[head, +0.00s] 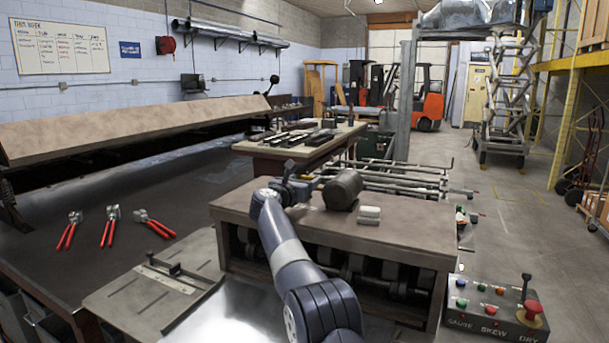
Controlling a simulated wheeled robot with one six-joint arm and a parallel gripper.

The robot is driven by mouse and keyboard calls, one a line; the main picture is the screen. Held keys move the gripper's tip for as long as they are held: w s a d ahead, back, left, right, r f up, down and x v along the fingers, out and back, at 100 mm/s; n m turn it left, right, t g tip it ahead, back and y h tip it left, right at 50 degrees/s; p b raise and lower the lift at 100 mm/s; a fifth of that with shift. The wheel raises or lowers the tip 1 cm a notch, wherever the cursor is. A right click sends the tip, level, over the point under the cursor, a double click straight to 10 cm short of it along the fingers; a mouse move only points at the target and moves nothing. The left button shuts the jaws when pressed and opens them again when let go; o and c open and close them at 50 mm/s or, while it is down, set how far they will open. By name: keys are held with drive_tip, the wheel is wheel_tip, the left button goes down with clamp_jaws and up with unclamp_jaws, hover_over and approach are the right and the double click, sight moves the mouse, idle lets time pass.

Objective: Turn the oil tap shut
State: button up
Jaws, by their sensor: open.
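My arm reaches forward over a brown-topped bench (410,231) in the middle of the head view. My gripper (314,181) is open at the arm's end, just left of a dark rounded cylinder (344,189) lying on the bench. I cannot tell whether the gripper touches the cylinder. No oil tap can be made out clearly; the gripper and wrist cover part of the area beside the cylinder.
White folded pieces (369,215) lie right of the cylinder. A control box (495,308) with a lever and red button is at lower right. Red-handled pliers (110,227) lie at left. A tool-covered table (285,150) stands behind. Floor at right is mostly free.

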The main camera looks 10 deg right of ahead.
drive_tip(key=shift+w+d, duration=0.35)
drive_tip(key=shift+w, duration=0.1)
drive_tip(key=shift+c, duration=0.4)
drive_tip(key=c, duration=0.9)
drive_tip(key=shift+a+r+p, duration=0.1)
drive_tip(key=shift+r+p, duration=0.05)
drive_tip(key=shift+p, duration=0.45)
